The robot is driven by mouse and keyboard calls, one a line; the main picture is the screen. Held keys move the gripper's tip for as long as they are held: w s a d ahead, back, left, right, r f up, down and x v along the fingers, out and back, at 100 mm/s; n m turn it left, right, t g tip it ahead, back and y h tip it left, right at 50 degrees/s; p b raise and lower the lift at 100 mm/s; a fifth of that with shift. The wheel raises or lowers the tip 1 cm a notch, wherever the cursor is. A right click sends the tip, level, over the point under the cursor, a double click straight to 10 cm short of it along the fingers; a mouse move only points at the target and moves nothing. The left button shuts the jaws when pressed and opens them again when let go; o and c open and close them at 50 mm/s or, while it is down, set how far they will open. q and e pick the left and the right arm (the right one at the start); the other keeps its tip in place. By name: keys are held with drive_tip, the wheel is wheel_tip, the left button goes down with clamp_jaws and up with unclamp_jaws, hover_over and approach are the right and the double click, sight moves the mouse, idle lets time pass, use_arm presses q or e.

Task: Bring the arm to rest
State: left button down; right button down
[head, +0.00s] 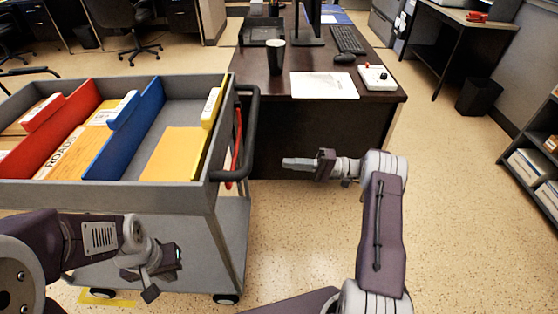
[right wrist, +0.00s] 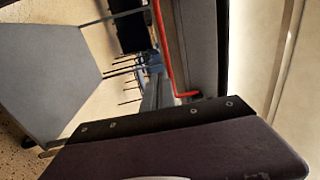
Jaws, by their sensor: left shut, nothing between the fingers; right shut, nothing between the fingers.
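My right gripper (head: 292,163) is in the head view, in front of the dark desk and to the right of the cart's handle. It points left, is shut, and holds nothing. My right arm reaches up to it from the bottom of the view. My left gripper (head: 154,277) is low in the head view, in front of the cart's lower part. It is shut and empty. In the right wrist view a dark part of my own arm fills the bottom, and no fingertips can be made out.
A grey cart (head: 212,190) with folders and colored dividers stands at left, close to both grippers. Its black handle (head: 254,130) sticks out on the right. The desk (head: 310,140) is behind my right gripper. Floor (head: 460,220) is clear at right, before a shelf (head: 535,150).

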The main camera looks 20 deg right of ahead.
drive_tip(key=shift+d, duration=0.1)
idle(0.4)
drive_tip(key=s+a+f+g+h, duration=0.4)
drive_tip(key=s+a+g+h, duration=0.25)
drive_tip(key=s+a, duration=0.25)
drive_tip(key=s+d+n+t+h, duration=0.1)
drive_tip(key=s+d+n+h, duration=0.15)
drive_tip(key=s+h, duration=0.4)
drive_tip(key=s+d+n+t+h, duration=0.1)
drive_tip(key=s+d+h, duration=0.35)
drive_tip(key=s, duration=0.35)
wheel_tip(320, 180, up, 28)
drive_tip(key=p, duration=2.8)
drive_tip(key=shift+w+a+h+p, duration=0.15)
drive_tip(key=shift+a+h+p, duration=0.2)
drive_tip(key=shift+h+p, duration=0.1)
drive_tip(key=shift+r+m, duration=0.1)
drive_tip(key=shift+m, duration=0.15)
